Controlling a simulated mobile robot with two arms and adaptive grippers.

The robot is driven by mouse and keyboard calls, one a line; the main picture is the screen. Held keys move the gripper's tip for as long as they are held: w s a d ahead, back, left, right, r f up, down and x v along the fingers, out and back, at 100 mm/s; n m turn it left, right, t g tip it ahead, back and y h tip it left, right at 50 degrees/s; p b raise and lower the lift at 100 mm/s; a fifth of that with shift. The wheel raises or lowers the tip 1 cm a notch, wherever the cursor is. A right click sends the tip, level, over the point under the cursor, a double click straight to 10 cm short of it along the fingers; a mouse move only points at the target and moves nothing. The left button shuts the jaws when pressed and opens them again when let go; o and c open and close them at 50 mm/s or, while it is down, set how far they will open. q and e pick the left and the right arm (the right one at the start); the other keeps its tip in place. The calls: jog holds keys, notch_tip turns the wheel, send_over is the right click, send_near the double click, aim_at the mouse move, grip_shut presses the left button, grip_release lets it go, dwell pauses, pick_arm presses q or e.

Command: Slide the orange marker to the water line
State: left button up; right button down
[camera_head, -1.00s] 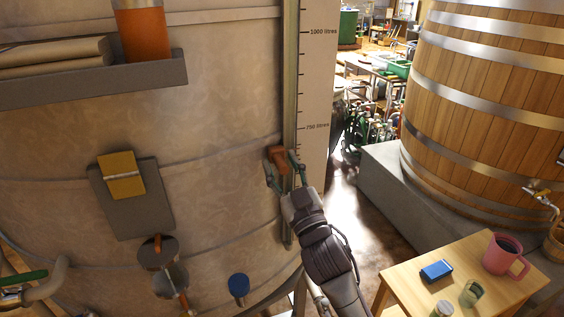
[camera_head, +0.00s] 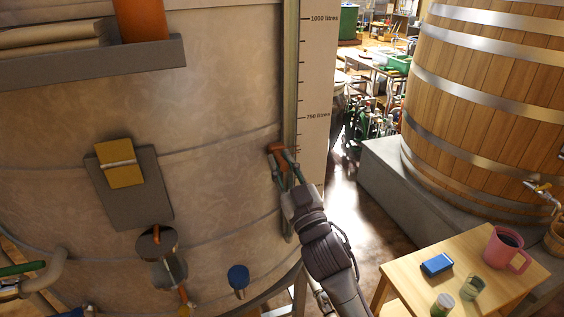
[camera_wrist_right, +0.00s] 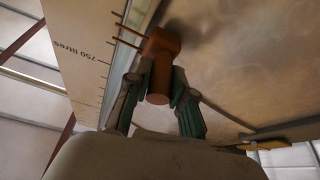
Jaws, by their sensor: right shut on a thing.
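The orange-brown marker (camera_head: 277,149) sits at the edge of the tall pale scale (camera_head: 314,92), a little below the 750 litres mark. In the right wrist view the marker (camera_wrist_right: 160,62) is a block with a rounded knob and thin pointers reaching over the scale (camera_wrist_right: 82,42). My right gripper (camera_head: 283,159) is shut on the marker's knob. Its green-grey fingers lie on either side of the knob in the right wrist view (camera_wrist_right: 158,88). I cannot make out a water line. My left gripper is not in view.
The large pale tank (camera_head: 225,110) fills the left, with a shelf (camera_head: 90,72), a grey board (camera_head: 130,205) and a blue knob (camera_head: 238,278) on it. A wooden table (camera_head: 405,290) with a pink mug (camera_head: 503,250) stands lower right, before a wooden vat (camera_head: 485,100).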

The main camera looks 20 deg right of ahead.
notch_tip(320, 180, down, 9)
jog(key=b, duration=0.5)
jog(key=shift+f, duration=0.15)
jog(key=c, duration=1)
grip_release()
jog(key=v, duration=1.2)
